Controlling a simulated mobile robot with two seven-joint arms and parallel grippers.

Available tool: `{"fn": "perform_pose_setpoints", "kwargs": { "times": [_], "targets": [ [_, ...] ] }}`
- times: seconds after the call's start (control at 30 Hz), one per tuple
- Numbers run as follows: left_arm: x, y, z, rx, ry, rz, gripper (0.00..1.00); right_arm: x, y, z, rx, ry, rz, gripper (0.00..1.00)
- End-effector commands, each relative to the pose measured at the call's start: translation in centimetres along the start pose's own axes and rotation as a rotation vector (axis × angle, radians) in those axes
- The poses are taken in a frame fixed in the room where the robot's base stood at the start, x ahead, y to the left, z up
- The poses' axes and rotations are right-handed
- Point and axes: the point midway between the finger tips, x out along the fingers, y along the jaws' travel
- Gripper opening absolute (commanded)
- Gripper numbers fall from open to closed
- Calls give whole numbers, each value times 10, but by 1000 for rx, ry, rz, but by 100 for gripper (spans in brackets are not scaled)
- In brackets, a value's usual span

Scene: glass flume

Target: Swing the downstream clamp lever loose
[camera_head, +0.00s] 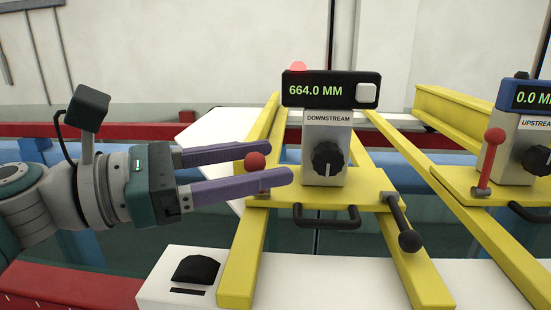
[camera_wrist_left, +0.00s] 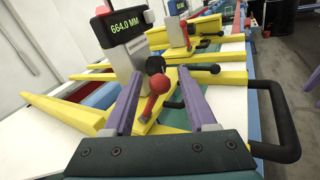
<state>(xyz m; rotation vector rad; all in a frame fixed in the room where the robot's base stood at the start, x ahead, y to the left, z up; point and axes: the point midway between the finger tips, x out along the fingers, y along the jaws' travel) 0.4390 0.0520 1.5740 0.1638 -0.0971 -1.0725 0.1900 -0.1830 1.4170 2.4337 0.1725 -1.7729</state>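The downstream carriage (camera_head: 325,172) is labelled DOWNSTREAM and its display (camera_head: 317,90) reads 664.0 MM. On its left side is a lever with a red ball knob (camera_head: 254,160), which also shows in the left wrist view (camera_wrist_left: 160,83); I take it for the clamp lever. My left gripper (camera_head: 281,162) is open, with its two purple fingers on either side of this lever. In the left wrist view (camera_wrist_left: 160,76) gaps show between knob and fingers. The near finger hides part of the lever's shaft in the head view.
A black-knobbed lever (camera_head: 408,239) sticks out of the carriage's front right, and a black handle (camera_head: 327,221) is on its front. The upstream carriage (camera_head: 480,185), with its own red-knobbed lever (camera_head: 494,136), stands to the right. Yellow rails (camera_head: 238,272) run below.

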Motion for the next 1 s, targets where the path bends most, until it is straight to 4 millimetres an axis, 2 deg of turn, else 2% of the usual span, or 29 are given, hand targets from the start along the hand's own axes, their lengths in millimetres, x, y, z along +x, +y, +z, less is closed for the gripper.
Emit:
{"fn": "perform_pose_setpoints", "kwargs": {
  "times": [0.03, 0.4, 0.5, 1.0],
  "targets": [
    [0, 0, 0, 0, 0, 0, 50, 0, 0, 0, 0, 0, 0, 60],
    [0, 0, 0, 0, 0, 0, 8, 0, 0, 0, 0, 0, 0, 60],
    [0, 0, 0, 0, 0, 0, 0, 0, 0, 0, 0, 0, 0, 60],
    [-1, 0, 0, 0, 0, 0, 0, 0, 0, 0, 0, 0, 0, 60]
  ]
}}
